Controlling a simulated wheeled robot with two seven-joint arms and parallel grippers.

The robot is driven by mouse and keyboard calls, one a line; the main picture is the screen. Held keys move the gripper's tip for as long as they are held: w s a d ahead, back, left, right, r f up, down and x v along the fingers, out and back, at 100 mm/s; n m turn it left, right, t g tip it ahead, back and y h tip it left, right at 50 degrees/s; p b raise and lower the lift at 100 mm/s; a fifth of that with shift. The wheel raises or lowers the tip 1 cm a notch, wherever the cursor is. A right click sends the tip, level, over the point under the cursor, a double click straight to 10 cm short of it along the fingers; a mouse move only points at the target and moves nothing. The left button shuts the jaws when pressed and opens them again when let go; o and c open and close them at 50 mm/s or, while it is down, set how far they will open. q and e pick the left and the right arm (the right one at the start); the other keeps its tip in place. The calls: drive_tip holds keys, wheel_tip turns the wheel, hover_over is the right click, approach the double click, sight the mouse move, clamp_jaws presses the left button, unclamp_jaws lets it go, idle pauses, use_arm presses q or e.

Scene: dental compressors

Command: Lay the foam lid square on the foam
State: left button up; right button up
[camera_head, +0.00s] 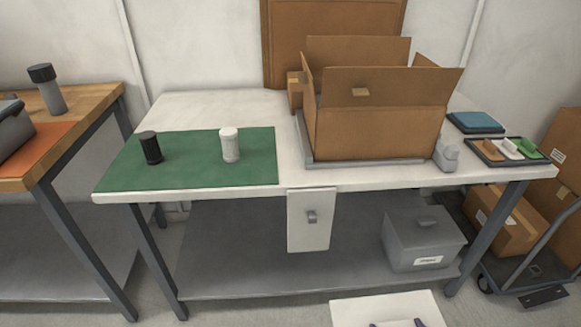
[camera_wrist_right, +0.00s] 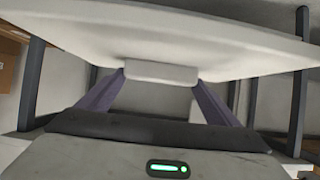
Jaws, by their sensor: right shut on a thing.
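The foam lid (camera_head: 385,308) is a flat white slab at the bottom edge of the head view, in front of the table and partly cut off. In the right wrist view the lid (camera_wrist_right: 170,35) spans the top, with a pale grip block (camera_wrist_right: 160,72) on its near face. My right gripper (camera_wrist_right: 160,76), with purple fingers, is shut on this block, one finger at each end. An open cardboard box (camera_head: 375,133) stands on the table with its flaps up. Its inside is hidden, so I cannot see the foam. My left gripper is not in view.
The white table (camera_head: 200,105) carries a green mat (camera_head: 190,160) with a black-capped cylinder (camera_head: 150,148) and a white bottle (camera_head: 230,145). A tray of small parts (camera_head: 510,151) lies at right. A white panel (camera_head: 309,240) hangs at the table's front. A grey case (camera_head: 424,240) sits below.

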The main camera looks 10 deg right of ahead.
drive_tip(key=shift+s+a+r, duration=0.2)
drive_tip(key=shift+a+r, duration=0.05)
drive_tip(key=shift+r, duration=0.35)
drive_tip(key=shift+w+a+r, duration=0.15)
drive_tip(key=shift+w+r, duration=0.05)
drive_tip(key=shift+r, duration=0.1)
drive_tip(key=shift+w+a+r+n+y, duration=0.1)
drive_tip(key=shift+r+n+y, duration=0.1)
drive_tip(key=shift+n+y, duration=0.1)
drive_tip(key=shift+r, duration=0.3)
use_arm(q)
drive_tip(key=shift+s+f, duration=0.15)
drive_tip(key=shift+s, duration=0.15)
use_arm(e)
drive_tip(key=a+r+n+g+y, duration=0.2)
drive_tip(key=a+r+n+y, duration=0.3)
drive_tip(key=r, duration=1.1)
drive_tip(key=w+a+r+n+g+y, duration=0.1)
drive_tip(key=a+r+n+g+y, duration=0.2)
drive_tip(key=r, duration=1.4)
drive_tip(key=a+n+y, duration=0.2)
drive_tip(key=a+n, duration=0.1)
drive_tip(key=a, duration=0.1)
drive_tip(key=shift+y, duration=0.3)
drive_tip(key=shift+r, duration=0.1)
